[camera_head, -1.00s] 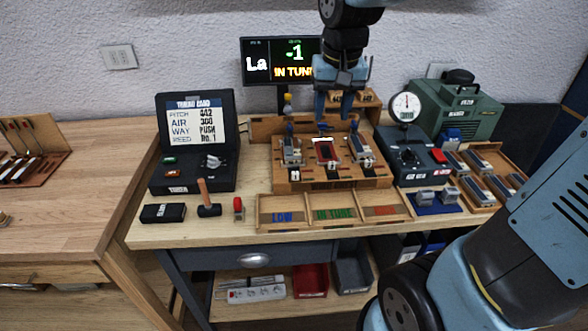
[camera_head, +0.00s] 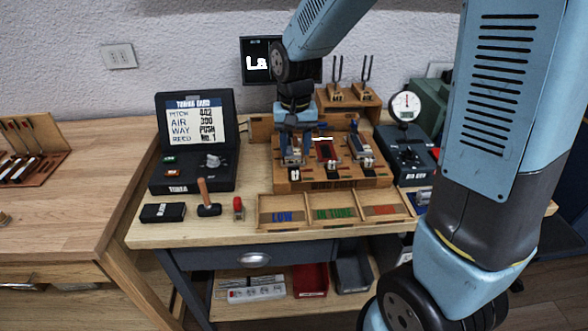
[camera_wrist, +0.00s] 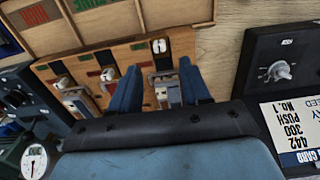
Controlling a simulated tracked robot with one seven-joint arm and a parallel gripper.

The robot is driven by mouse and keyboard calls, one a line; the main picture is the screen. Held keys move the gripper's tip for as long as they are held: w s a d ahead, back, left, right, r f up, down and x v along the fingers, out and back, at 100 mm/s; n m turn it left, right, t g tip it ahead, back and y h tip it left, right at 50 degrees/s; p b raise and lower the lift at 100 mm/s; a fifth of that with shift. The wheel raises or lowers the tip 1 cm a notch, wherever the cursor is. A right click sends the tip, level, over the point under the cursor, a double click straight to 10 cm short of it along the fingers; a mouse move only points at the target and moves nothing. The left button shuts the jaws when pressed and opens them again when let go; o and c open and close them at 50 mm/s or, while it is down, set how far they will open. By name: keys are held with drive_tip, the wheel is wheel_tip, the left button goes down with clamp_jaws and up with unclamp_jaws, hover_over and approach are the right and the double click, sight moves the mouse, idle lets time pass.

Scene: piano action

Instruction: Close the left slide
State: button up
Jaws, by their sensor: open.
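The wooden tuning stand (camera_head: 340,181) holds three metal slides side by side. The left slide (camera_head: 291,161) is partly covered by my gripper (camera_head: 294,142), which points down over it. In the wrist view the left slide (camera_wrist: 166,92) shows between the two blue fingers of my gripper (camera_wrist: 158,88), which are apart, one on each side. I cannot tell whether either finger touches it. The middle slide (camera_head: 325,152), with red beneath it, and the right slide (camera_head: 361,147) stand to the right in the head view.
Sorting trays (camera_head: 309,211) lie in front of the stand. A black tuning-card case (camera_head: 220,178) stands to its left, a dial-gauge box (camera_head: 408,165) to its right. Tuning forks (camera_head: 351,90) stand behind.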

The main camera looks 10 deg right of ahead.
sight(295, 171)
wheel_tip(295, 171, down, 8)
drive_tip(key=shift+r, duration=0.1)
idle(0.4)
clamp_jaws()
idle(0.3)
